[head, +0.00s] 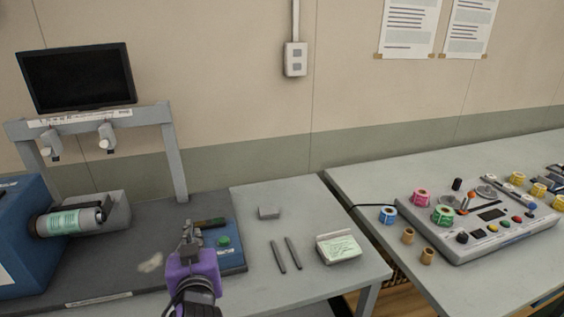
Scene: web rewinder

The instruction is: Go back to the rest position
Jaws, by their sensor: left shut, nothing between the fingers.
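My left gripper (188,233) is in the lower middle-left of the head view, its purple body low in the picture. It points up and away from me over the front part of the left bench, in front of the blue-edged panel with a green button (223,241). Its fingers are shut with nothing between them. My right gripper is not in view. The rewinder (174,160) stands at the left, with a grey frame and a roll with a green label (68,222) on its blue housing.
A black monitor (77,78) sits on the frame. The right table (362,180) holds a control console (484,232) and several coloured rolls.

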